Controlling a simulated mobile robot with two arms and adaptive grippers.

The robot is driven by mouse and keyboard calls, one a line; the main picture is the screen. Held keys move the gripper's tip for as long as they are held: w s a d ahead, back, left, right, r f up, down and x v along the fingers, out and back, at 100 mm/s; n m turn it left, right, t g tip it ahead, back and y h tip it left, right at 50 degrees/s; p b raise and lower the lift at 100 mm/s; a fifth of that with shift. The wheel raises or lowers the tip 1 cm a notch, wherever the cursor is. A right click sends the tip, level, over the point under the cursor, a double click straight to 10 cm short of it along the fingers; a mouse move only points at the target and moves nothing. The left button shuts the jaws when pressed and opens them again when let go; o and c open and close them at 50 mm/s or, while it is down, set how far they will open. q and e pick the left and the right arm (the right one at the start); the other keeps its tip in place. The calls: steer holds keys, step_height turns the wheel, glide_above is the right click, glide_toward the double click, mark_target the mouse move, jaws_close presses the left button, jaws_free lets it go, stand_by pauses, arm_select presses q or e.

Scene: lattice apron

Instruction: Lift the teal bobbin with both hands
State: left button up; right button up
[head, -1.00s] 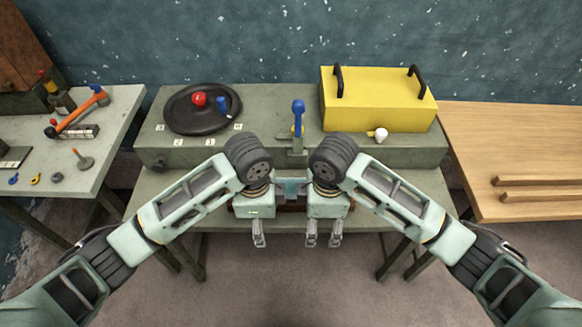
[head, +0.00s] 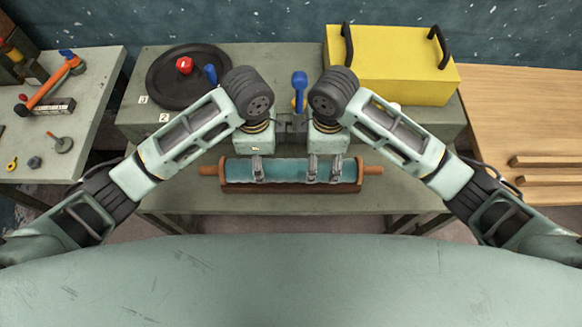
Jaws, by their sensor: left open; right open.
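The teal bobbin (head: 285,170) lies level across a brown wooden cradle (head: 290,188) on the grey-green bench, with an orange-brown handle sticking out at each end. My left gripper (head: 257,177) points down in front of the bobbin's left part in the head view; its fingers overlap into one shape. My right gripper (head: 323,177) points down over the part right of the middle, its two fingers apart. Both are open. Neither is at a handle. Whether the fingers touch the bobbin cannot be told.
Behind stand a black round tray (head: 160,92) with a red knob (head: 184,65), a blue-handled lever (head: 299,88) and a yellow box (head: 390,68) with black handles. A side table (head: 90,95) with tools is at left. A wooden table (head: 510,110) with bars is at right.

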mark_target(320, 166)
arm_select(q)
step_height(320, 166, down, 6)
steer(key=shift+r, duration=0.1)
arm_select(e)
step_height(320, 166, down, 6)
steer(key=shift+s+r, duration=0.1)
arm_select(q)
steer(key=shift+f, duration=0.5)
arm_select(e)
steer(key=shift+f, duration=0.5)
arm_select(q)
steer(key=shift+c, duration=0.9)
arm_select(e)
steer(key=shift+c, duration=0.9)
arm_select(q)
steer(key=shift+r, duration=0.1)
steer(key=c, duration=1.5)
arm_select(e)
steer(key=shift+r, duration=0.1)
steer(key=c, duration=1.5)
